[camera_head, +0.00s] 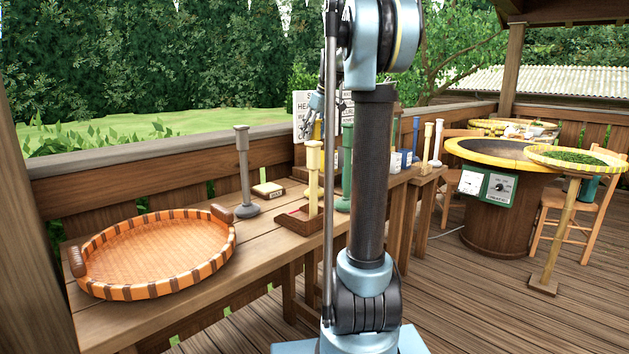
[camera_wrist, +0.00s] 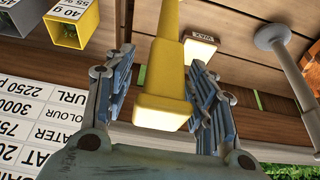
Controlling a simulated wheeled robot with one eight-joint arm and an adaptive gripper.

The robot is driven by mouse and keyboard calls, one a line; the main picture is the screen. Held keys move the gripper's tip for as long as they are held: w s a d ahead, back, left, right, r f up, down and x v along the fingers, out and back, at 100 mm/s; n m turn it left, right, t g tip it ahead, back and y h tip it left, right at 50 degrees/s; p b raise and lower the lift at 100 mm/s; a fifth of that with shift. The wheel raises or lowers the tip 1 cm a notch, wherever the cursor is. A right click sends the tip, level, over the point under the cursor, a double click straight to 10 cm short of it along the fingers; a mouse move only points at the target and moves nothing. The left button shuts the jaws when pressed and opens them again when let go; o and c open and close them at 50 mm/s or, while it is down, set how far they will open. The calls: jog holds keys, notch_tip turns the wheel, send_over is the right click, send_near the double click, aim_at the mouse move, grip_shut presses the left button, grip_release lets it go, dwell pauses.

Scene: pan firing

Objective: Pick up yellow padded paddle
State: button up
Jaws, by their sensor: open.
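In the head view my gripper (camera_head: 312,117) is near the paddle's top, partly hidden by my arm.
A grey paddle (camera_head: 243,165) and a green paddle (camera_head: 346,170) stand either side. A wax block (camera_head: 268,190) and a large orange tray (camera_head: 150,252) lie to the left. A white sign (camera_wrist: 40,125) and labelled boxes (camera_wrist: 72,22) are close by. A wooden railing (camera_head: 110,158) runs behind.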

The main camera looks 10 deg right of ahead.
jog(key=shift+x, duration=0.85)
grip_shut()
jog(key=shift+r, duration=0.15)
